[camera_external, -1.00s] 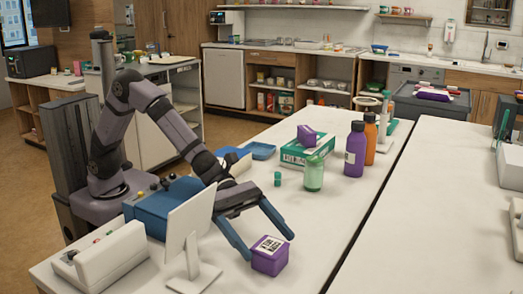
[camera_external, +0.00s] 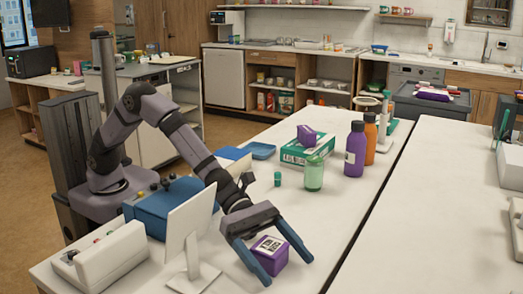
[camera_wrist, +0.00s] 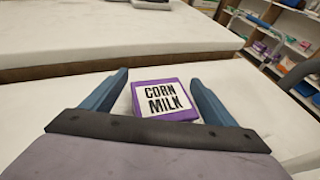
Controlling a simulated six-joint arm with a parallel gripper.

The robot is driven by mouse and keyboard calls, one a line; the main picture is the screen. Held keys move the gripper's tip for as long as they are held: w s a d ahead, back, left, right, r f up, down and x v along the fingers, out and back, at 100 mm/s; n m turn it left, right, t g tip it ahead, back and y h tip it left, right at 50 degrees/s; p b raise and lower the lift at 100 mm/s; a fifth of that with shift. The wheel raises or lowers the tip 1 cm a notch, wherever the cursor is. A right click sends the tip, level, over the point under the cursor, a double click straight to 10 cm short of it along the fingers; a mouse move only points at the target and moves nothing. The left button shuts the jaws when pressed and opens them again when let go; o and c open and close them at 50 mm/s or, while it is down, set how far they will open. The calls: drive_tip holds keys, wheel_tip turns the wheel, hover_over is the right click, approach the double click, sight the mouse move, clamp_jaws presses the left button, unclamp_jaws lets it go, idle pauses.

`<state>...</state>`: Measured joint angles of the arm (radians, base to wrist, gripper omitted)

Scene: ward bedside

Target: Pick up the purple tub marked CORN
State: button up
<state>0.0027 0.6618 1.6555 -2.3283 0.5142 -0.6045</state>
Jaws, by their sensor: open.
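A purple tub (camera_external: 271,258) stands near the front edge of the white table. Its white top label reads CORN MILK in the wrist view (camera_wrist: 164,99). My gripper (camera_external: 287,271) is open, with one blue finger on each side of this tub. In the wrist view the tub sits between the fingers (camera_wrist: 160,77), with a gap at the left finger and the right finger close to it. I cannot tell whether that finger touches. A second purple tub (camera_external: 306,134) lies tilted on a green and white box (camera_external: 300,150) farther back; its label is not readable.
A green jar (camera_external: 314,173), a small green bottle (camera_external: 278,179), a purple bottle (camera_external: 355,150) and an orange bottle (camera_external: 370,138) stand farther back. A white monitor (camera_external: 190,240) stands left of my gripper. The table right of the tub is clear.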

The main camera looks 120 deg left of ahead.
drive_tip(key=c, duration=1.1)
drive_tip(key=shift+r, duration=0.1)
